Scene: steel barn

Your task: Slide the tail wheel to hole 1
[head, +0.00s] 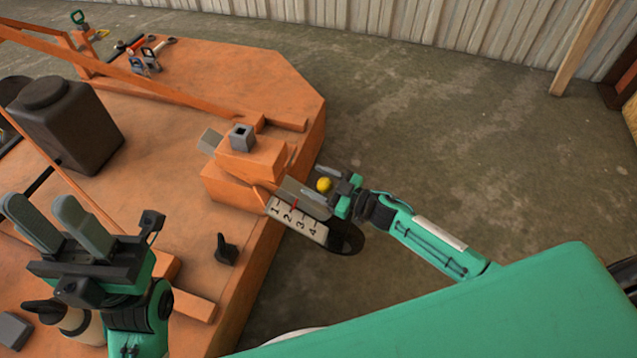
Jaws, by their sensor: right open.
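The dark tail wheel (350,240) hangs off the edge of the orange machine deck, partly hidden behind the pale scale plate (297,222) numbered 1 to 4. A grey sliding bar (303,198) runs along the plate, and a thin red mark lies near the number 2. A yellow knob (323,184) sits above the bar. My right gripper (332,187) is open at the knob, its fingers on either side of it; contact cannot be told. My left gripper (40,205) is open and empty above the deck at the left.
The orange deck (190,100) carries a dark tank (67,125), a grey square socket (242,138) and a small black knob (226,250). Tools, including a wrench (160,46), lie at the far end. A bottle (75,322) stands below my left gripper. Concrete floor at right is clear.

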